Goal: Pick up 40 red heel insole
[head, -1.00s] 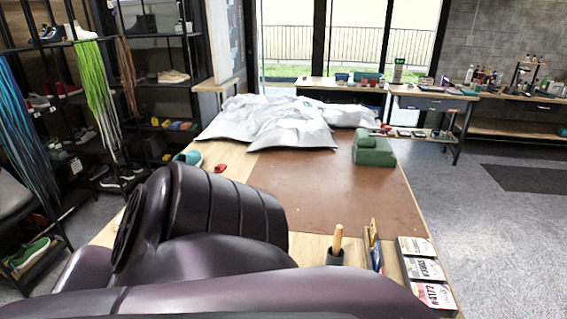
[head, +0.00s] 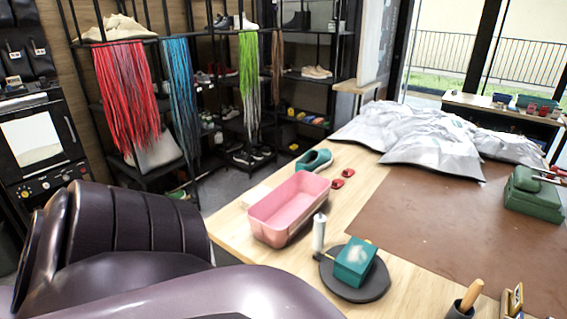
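The nearer red piece (head: 337,183) and the farther red piece (head: 348,173) lie close together, just right of the pink bin. I cannot read any size marking on them. A large dark purple arm link of mine fills the lower left. Neither gripper shows, so I cannot see what they hold.
A white cylinder (head: 319,233) stands by the plate. Grey crumpled sheets (head: 430,137) lie behind. The brown mat (head: 440,220) is mostly clear.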

